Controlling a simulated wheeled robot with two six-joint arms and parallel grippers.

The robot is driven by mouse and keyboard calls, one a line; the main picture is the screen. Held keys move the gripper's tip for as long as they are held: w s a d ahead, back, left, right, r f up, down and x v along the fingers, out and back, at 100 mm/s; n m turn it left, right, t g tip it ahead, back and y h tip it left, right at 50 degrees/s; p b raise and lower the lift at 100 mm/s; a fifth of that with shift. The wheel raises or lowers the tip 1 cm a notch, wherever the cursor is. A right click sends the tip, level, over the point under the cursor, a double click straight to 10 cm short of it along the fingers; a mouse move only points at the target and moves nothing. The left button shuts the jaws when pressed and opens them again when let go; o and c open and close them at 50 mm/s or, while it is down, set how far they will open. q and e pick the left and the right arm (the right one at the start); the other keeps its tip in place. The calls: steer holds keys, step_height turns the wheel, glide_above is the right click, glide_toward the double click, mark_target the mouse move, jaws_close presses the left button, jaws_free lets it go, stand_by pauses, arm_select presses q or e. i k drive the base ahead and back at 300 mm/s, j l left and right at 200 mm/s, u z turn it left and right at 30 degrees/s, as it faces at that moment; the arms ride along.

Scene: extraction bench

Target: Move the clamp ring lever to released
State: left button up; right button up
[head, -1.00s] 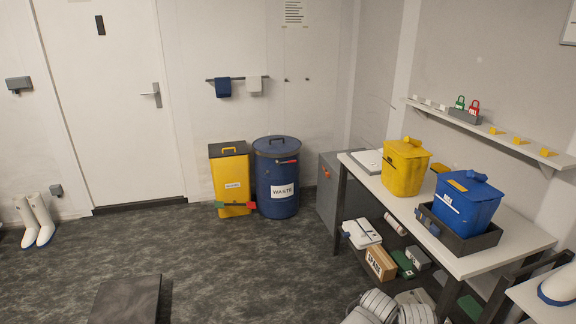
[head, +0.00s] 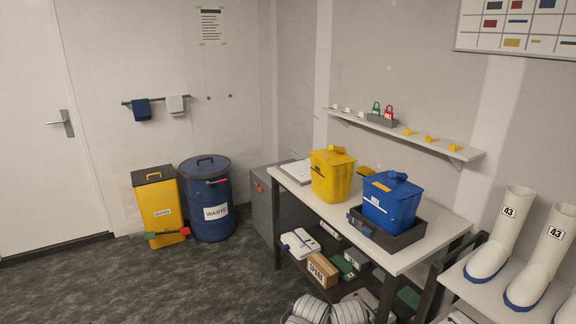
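A blue waste drum (head: 207,212) with a dark lid stands on the floor against the back wall, right of the yellow bin. A small red-handled lever (head: 217,181) sits at the drum's upper rim, on its front right side, and looks like the clamp ring lever. It lies roughly level along the rim; its exact setting is too small to tell. Neither of my grippers shows in the head view.
A yellow bin (head: 158,200) with a red and green bar near its foot stands left of the drum. A grey cabinet (head: 262,215) and a bench (head: 413,258) with yellow and blue containers stand to the right. White boots (head: 495,245) are far right. Floor before the drum is clear.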

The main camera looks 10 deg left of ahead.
mark_target(208, 182)
steer(key=i+j+u, duration=0.4)
steer(key=i, duration=0.35)
steer(key=i+u, duration=0.4)
steer(key=i, duration=0.3)
steer(key=i+j+z, duration=0.1)
steer(key=i, duration=0.45)
steer(key=i+j+z, duration=0.15)
steer(key=i, duration=0.45)
steer(key=i+j+z, duration=0.1)
steer(key=i, duration=0.45)
steer(key=i+j+z, duration=0.25)
steer(key=i+z, duration=0.15)
steer(key=i+j+z, duration=0.35)
steer(key=i+j, duration=0.1)
